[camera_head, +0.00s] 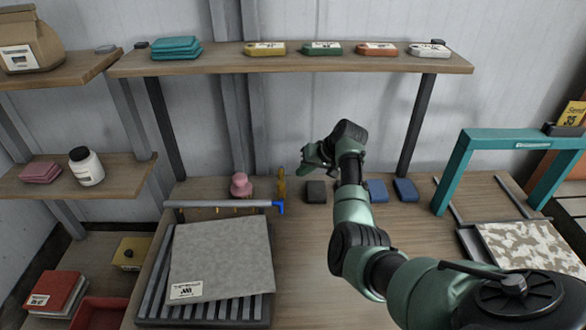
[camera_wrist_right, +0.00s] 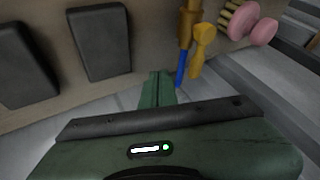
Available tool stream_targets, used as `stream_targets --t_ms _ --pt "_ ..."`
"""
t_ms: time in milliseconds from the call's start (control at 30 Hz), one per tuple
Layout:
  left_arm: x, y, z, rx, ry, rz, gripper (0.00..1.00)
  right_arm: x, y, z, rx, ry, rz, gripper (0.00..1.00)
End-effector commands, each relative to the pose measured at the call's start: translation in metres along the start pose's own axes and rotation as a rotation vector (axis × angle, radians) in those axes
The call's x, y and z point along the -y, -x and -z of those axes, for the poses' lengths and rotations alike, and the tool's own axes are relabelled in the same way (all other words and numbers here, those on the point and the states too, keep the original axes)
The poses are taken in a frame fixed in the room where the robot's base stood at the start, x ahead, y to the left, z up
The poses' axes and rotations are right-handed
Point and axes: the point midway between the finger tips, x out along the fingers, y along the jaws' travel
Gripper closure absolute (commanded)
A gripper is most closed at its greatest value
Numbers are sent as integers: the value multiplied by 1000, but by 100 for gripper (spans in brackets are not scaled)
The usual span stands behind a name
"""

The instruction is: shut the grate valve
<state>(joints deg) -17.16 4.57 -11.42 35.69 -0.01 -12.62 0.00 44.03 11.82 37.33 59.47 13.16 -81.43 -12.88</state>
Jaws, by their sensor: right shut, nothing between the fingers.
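A grey pipe (camera_head: 220,203) runs along the back of the slatted grate (camera_head: 155,285) and ends in a blue fitting (camera_head: 278,207) at its right. A brass upright piece (camera_head: 282,186) stands just behind that end. In the right wrist view a brass valve body (camera_wrist_right: 189,22) has a blue lever (camera_wrist_right: 181,69) in line with it, beside a yellow piece (camera_wrist_right: 203,40). My right gripper (camera_head: 308,168) is above the back of the bench, right of the brass piece. Its fingers (camera_wrist_right: 157,86) are shut and empty, apart from the lever in the picture.
A grey sheet (camera_head: 222,262) lies on the grate. A pink object (camera_head: 241,185) stands behind the pipe. Dark block (camera_head: 316,192) and blue blocks (camera_head: 377,191) (camera_head: 405,190) lie along the back. A teal frame (camera_head: 455,170) stands at right. The bench middle is clear.

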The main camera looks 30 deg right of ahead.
Motion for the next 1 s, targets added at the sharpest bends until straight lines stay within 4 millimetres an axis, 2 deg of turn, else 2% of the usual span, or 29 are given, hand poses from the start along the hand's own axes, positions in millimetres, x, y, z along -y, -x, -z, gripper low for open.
stream_targets --t_ms 33,233,1000 --pt "-1 7 1 -1 0 -1 100 13 -1 2 0 2 4 100" --pt "-2 12 2 -1 1 -2 100 27 -10 2 -2 1 2 100" --pt "0 5 -2 3 -1 0 100 28 -13 3 23 46 24 100"
